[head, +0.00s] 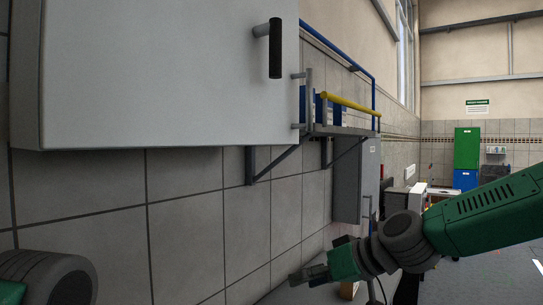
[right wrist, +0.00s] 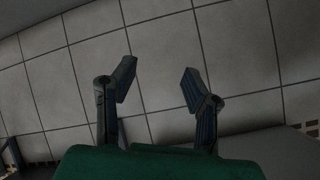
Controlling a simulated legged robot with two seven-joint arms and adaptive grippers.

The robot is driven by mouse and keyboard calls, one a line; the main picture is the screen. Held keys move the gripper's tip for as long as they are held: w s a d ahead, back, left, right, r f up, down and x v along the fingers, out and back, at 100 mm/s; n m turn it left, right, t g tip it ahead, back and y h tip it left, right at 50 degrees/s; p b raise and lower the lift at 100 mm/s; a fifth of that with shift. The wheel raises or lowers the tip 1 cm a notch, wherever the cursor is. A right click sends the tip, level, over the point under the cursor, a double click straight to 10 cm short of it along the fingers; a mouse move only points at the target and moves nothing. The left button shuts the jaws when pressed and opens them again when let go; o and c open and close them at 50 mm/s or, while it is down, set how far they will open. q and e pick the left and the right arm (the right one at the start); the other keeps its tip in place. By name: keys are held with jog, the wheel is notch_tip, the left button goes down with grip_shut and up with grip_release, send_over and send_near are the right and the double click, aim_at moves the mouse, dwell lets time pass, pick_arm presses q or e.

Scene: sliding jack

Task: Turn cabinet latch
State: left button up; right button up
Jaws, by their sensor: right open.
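A pale grey wall cabinet (head: 150,75) fills the upper left of the head view. Its black latch handle (head: 275,48) stands upright near the right edge of the door. My right gripper (head: 298,278) is low in the head view, below and apart from the latch, with its arm coming from the right. In the right wrist view its two fingers (right wrist: 158,88) are spread, with only tiled wall between them. Of my left arm only a dark rounded link and a bit of green show at the lower left; its gripper is out of view.
Right of the cabinet, a wall shelf (head: 345,130) with a yellow bar (head: 347,103) sticks out. A grey box (head: 355,180) hangs below it. A green cabinet (head: 467,148) stands far back. The tiled wall (head: 185,230) under the cabinet is clear.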

notch_tip(320, 180, up, 22)
jog(key=n+t+y, duration=0.1)
jog(key=n+y, duration=0.6)
send_near(281, 53)
jog(key=p+x, duration=0.3)
jog(key=x, duration=0.6)
jog(key=shift+a, duration=0.25)
jog(key=shift+w+a, duration=0.25)
jog(key=shift+w, duration=0.1)
jog(key=shift+w+f+p, duration=0.1)
jog(key=shift+w+p, duration=0.2)
jog(key=shift+p, duration=0.05)
jog(key=shift+a, duration=0.4)
jog(key=shift+c, duration=0.5)
pick_arm(q)
notch_tip(281, 53, up, 4)
jog(key=shift+f, duration=0.15)
pick_arm(e)
jog(key=shift+a, duration=0.3)
grip_shut()
